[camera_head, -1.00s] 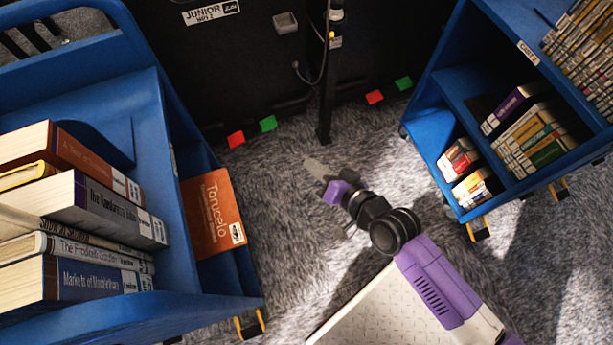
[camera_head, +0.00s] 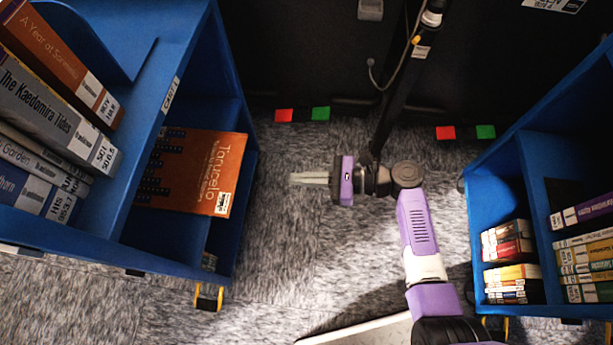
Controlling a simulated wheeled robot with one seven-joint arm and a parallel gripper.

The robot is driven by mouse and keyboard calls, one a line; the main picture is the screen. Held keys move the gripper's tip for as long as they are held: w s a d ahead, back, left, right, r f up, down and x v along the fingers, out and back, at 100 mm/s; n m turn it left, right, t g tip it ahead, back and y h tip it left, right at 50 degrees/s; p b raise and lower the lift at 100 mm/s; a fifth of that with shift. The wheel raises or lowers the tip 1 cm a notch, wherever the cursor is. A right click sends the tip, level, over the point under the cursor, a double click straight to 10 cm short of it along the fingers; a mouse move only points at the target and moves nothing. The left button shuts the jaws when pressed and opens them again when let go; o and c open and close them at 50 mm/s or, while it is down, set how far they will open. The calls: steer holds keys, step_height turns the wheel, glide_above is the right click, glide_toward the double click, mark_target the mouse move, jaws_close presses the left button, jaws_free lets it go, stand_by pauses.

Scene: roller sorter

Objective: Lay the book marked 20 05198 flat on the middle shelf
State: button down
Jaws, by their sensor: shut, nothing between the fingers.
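My gripper (camera_head: 308,179) is shut and empty, its fingers together and pointing left toward the left blue cart (camera_head: 228,75). It hangs in the gap between the carts, touching no book. An orange book titled Tarucelo (camera_head: 196,170) lies in the lower space of the left cart, with a small pale label at its right corner.
A second blue cart (camera_head: 500,160) stands at right, with several books on its shelves. Red and green blocks (camera_head: 302,114) sit by the dark wall behind. A dark post (camera_head: 392,115) stands behind my arm. Grey carpet (camera_head: 290,240) is clear between the carts.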

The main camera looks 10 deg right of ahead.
steer(key=b, duration=0.4)
glide_toward(237, 172)
steer(key=w+a+f, duration=0.1)
steer(key=a+f, duration=0.1)
steer(key=a, duration=0.2)
steer(key=shift+w+a, duration=0.15)
steer(key=shift+w, duration=0.1)
steer(key=shift+r+x, duration=0.2)
steer(key=shift+x, duration=0.9)
steer(key=shift+r+x, duration=0.25)
steer(key=shift+x, duration=0.85)
steer(key=shift+r+x, duration=0.2)
steer(key=shift+x, duration=0.95)
steer(key=shift+p+v, duration=0.7)
steer(key=shift+v, duration=0.4)
steer(key=f+p+v, duration=0.2)
steer(key=p+v, duration=0.1)
steer(key=v, duration=0.6)
steer(key=shift+s+d, duration=0.15)
steer(key=shift+d, duration=0.25)
